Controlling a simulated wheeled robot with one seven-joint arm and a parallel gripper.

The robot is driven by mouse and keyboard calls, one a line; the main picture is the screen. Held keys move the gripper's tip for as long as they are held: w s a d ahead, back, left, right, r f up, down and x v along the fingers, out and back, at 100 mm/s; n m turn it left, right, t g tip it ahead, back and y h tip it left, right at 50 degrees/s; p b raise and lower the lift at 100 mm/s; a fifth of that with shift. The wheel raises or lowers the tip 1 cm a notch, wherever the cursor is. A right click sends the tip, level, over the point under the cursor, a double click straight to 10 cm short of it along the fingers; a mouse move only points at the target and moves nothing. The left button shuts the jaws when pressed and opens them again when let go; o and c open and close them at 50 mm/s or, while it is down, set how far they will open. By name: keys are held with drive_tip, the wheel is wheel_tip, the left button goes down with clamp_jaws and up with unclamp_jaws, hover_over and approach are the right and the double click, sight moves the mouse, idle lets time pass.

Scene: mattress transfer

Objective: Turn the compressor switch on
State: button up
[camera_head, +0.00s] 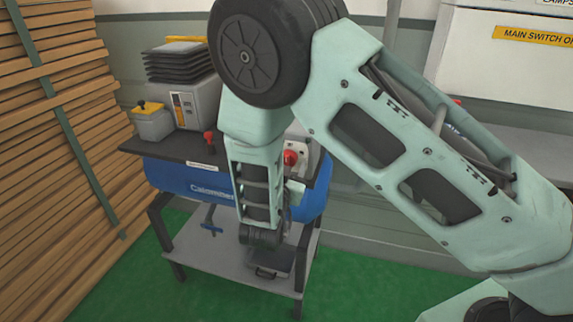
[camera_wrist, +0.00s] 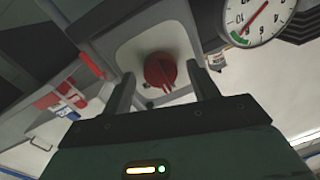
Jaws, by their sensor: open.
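The compressor (camera_head: 165,175) is a blue tank under a dark top on a stand, left of centre in the head view. Its red rotary switch (camera_head: 291,158) shows on a pale box at the tank's right, partly hidden by my arm. In the wrist view the red switch knob (camera_wrist: 158,70) sits on a light square plate. My gripper (camera_wrist: 160,74) is open, with one finger on each side of the knob in the picture. I cannot tell whether either finger touches it. My arm hides most of the gripper in the head view.
A pressure gauge (camera_wrist: 256,18) lies close to the right finger in the wrist view. Stacked planks (camera_head: 50,120) stand at far left. Green floor (camera_head: 130,285) is clear in front.

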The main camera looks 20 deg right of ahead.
drive_tip(key=c, duration=1)
drive_tip(key=shift+f+m+b, duration=0.15)
drive_tip(key=shift+m+b, duration=0.15)
drive_tip(key=shift+b, duration=0.3)
drive_tip(key=m+h+b, duration=0.1)
drive_tip(key=m+b, duration=1)
drive_tip(key=b, duration=0.6)
drive_tip(key=shift+f+m, duration=0.1)
drive_tip(key=shift+m, duration=0.2)
